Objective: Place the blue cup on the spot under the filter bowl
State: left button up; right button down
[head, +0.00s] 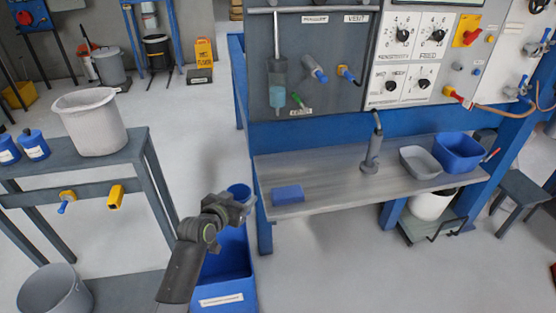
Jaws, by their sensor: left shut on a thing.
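The blue cup (239,190) is in my left gripper (243,205), left of the grey bench's near left corner and above a blue bin. The gripper is shut on it and covers its lower part. The filter bowl (278,93), a clear cylinder with bluish liquid, hangs at the left of the grey panel. Below it is the grey bench top (330,178), with a blue block-like piece (288,195) near its left front edge. I cannot make out a separate marked spot under the bowl. My right gripper is out of view.
A grey post-like fixture (371,155) stands mid-bench; a grey tray (420,162) and a blue tub (458,152) are at its right. The blue bin (228,270) stands below my left arm. The bench between blue block and post is clear.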

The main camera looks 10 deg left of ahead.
aim_at(277, 160)
jog(key=i+l, duration=0.15)
jog(key=i, duration=0.25)
jog(key=i+l+u, duration=0.1)
jog(key=i, duration=0.3)
jog(key=i+l, duration=0.25)
jog(key=i, duration=0.15)
